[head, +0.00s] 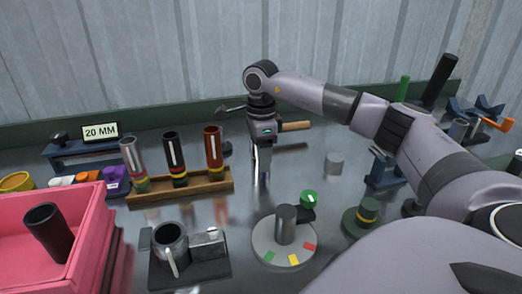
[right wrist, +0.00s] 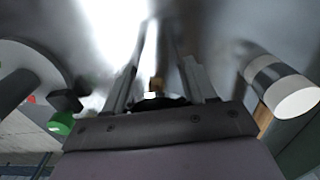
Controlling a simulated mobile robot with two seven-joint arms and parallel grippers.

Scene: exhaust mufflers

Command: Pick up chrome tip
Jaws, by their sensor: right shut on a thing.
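My right gripper (head: 262,147) points down over the middle of the bench and is shut. A shiny silver piece, apparently the chrome tip (head: 264,168), is between its fingers, partly hidden by them. In the right wrist view the gripper's fingers (right wrist: 160,85) reach away from me over bright metal, and glare blurs the held piece. A silver tube (head: 133,155), a black tube (head: 174,152) and a rust-brown tube (head: 213,147) stand upright in a wooden rack (head: 185,192) to the left. My left gripper is not in view.
A round turntable (head: 262,240) with a grey cylinder and green knob is in front. A small grey cylinder (head: 334,162) stands right of the gripper, beside a wooden handle (head: 296,126) behind. A clamp fixture (head: 185,262) and pink crate (head: 85,250) are front left.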

